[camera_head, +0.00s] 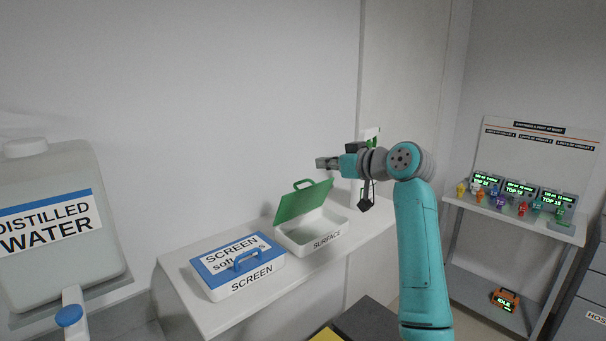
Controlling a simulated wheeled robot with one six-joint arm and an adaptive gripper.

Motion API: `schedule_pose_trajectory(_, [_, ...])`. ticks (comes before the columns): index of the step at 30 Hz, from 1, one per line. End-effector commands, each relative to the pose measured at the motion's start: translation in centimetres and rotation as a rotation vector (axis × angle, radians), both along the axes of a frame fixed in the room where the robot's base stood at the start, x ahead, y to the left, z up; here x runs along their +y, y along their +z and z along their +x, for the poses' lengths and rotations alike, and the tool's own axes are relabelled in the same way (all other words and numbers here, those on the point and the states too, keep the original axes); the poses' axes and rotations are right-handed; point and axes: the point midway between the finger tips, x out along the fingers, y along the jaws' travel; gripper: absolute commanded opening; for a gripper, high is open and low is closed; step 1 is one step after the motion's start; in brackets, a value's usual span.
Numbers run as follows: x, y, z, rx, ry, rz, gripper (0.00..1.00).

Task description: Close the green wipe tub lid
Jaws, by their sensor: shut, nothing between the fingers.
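The green lid (303,201) of the SURFACE wipe tub stands raised and tilted at the tub's back left edge, with a handle loop at its top. The white SURFACE tub (325,239) sits open on the white shelf, its pale inside showing. My gripper (320,163) is shut and empty, in the air above the tub and a little above the top of the raised lid. It points left and looks apart from the lid, though the depth between them is hard to judge.
A SCREEN tub (246,284) with a shut blue lid stands left of the green-lidded tub on the shelf (190,302). A white spray bottle with a green head (370,134) stands partly behind my arm. A distilled water container (60,262) is far left.

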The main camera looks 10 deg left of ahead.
Motion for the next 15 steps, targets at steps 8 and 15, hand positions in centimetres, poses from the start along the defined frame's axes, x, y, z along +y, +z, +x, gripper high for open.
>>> schedule_pose_trajectory(8, [2.4,-0.4,1.7,0.001,0.005,-0.001,0.00])
schedule_pose_trajectory(15, [5.5,-1.3,4.1,0.000,0.004,-0.001,0.00])
